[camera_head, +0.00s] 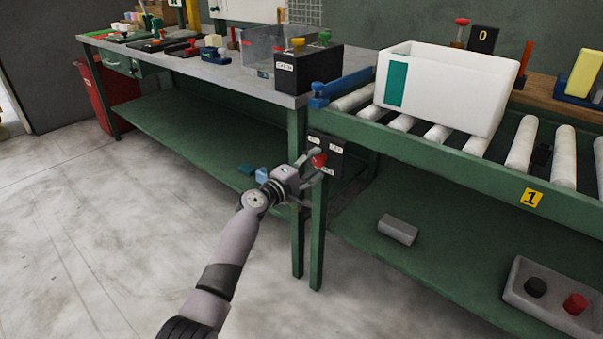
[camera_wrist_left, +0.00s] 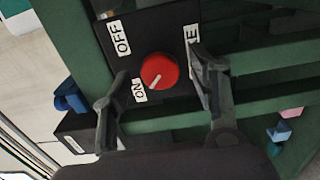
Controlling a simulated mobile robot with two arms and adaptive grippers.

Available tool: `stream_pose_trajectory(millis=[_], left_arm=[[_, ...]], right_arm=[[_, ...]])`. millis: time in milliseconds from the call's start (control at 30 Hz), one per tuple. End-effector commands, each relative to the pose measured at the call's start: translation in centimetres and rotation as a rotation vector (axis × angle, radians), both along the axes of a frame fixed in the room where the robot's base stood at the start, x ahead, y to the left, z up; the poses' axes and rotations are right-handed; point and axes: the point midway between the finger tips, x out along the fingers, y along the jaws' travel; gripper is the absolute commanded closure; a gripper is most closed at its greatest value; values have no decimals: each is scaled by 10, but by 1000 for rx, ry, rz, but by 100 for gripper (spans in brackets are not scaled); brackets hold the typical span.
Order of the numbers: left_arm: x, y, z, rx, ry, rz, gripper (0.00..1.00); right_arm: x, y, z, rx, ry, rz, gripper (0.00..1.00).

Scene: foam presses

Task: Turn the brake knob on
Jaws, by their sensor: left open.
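The red round brake knob (camera_head: 319,160) sits on a black panel (camera_head: 333,150) at the front of the green conveyor frame. In the left wrist view the knob (camera_wrist_left: 159,71) has a white pointer mark aimed at the lower left, toward the ON label (camera_wrist_left: 139,90). The OFF label (camera_wrist_left: 121,38) is above that, and a partly hidden label (camera_wrist_left: 193,38) ending in "KE" is at the right. My left gripper (camera_head: 315,167) is at the panel, open, with one finger on each side of the knob. In the wrist view the fingers (camera_wrist_left: 160,68) look apart from it. My right gripper is out of view.
A white box (camera_head: 450,85) stands on the conveyor rollers (camera_head: 520,143) above the panel. The green table legs (camera_head: 298,195) stand close to my left gripper. The floor at left is clear.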

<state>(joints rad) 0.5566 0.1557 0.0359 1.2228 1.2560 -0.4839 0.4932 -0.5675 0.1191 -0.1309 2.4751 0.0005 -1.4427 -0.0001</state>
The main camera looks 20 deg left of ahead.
Motion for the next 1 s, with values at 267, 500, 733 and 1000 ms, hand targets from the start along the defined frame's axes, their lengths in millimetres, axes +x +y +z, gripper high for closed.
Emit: stream_pose_trajectory(millis=[267,500,733,1000], left_arm=[[-39,15,-2,4,1,1,46],[-82,30,-1,2,2,1,46],[-105,39,-1,0,2,1,46],[-109,40,0,-1,1,0,46]], right_arm=[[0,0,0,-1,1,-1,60],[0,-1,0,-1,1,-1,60],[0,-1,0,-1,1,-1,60],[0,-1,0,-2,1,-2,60]])
